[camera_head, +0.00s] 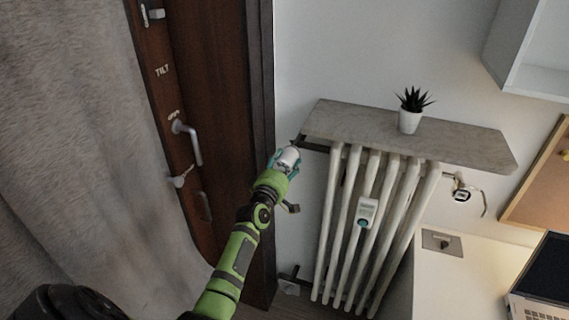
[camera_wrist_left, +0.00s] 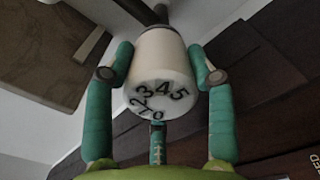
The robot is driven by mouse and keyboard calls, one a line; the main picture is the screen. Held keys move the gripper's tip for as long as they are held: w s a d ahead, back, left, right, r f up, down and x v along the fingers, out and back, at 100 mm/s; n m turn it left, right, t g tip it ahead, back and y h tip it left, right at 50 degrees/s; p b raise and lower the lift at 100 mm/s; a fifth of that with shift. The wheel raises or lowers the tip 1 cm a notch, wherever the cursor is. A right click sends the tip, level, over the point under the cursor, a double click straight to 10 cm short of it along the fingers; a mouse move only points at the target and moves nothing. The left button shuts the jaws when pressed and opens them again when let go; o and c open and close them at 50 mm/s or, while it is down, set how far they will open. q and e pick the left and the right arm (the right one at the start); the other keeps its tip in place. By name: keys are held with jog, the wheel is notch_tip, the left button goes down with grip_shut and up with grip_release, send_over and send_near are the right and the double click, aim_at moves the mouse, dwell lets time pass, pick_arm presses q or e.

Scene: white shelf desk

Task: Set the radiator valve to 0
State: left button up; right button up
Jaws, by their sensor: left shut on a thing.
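The radiator valve (camera_head: 289,158) is a white round knob at the upper left of the radiator (camera_head: 347,225). In the left wrist view the valve (camera_wrist_left: 158,60) shows its face with the digits 2, 3, 4 and 5, and a smaller mark near the bottom that may be 0. My left gripper (camera_head: 284,166) is shut on the valve. In the left wrist view its teal fingers press on both sides of the knob, and a third teal part sits below the face. My right gripper is not in view.
A grey stone shelf (camera_head: 465,145) with a potted plant (camera_head: 410,112) lies over the radiator. A small white device (camera_head: 366,212) hangs on the radiator's front. A dark wooden door (camera_head: 215,80) and grey curtain (camera_head: 60,130) stand left. A white desk (camera_head: 440,290) with a laptop stands right.

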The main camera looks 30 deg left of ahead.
pick_arm(q)
jog(key=m, duration=0.2)
jog(key=r+m, duration=0.1)
jog(key=shift+w+m, duration=0.1)
jog(key=shift+m, duration=0.3)
jog(key=shift+f+m+p, duration=0.1)
jog(key=shift+m+p, duration=0.4)
jog(key=shift+m, duration=1.2)
jog(key=o, duration=1)
jog(key=shift+o, duration=0.8)
jog(key=shift+w+f, duration=0.1)
jog(key=shift+f, duration=0.25)
jog(key=v, duration=1.2)
jog(key=shift+a, duration=0.1)
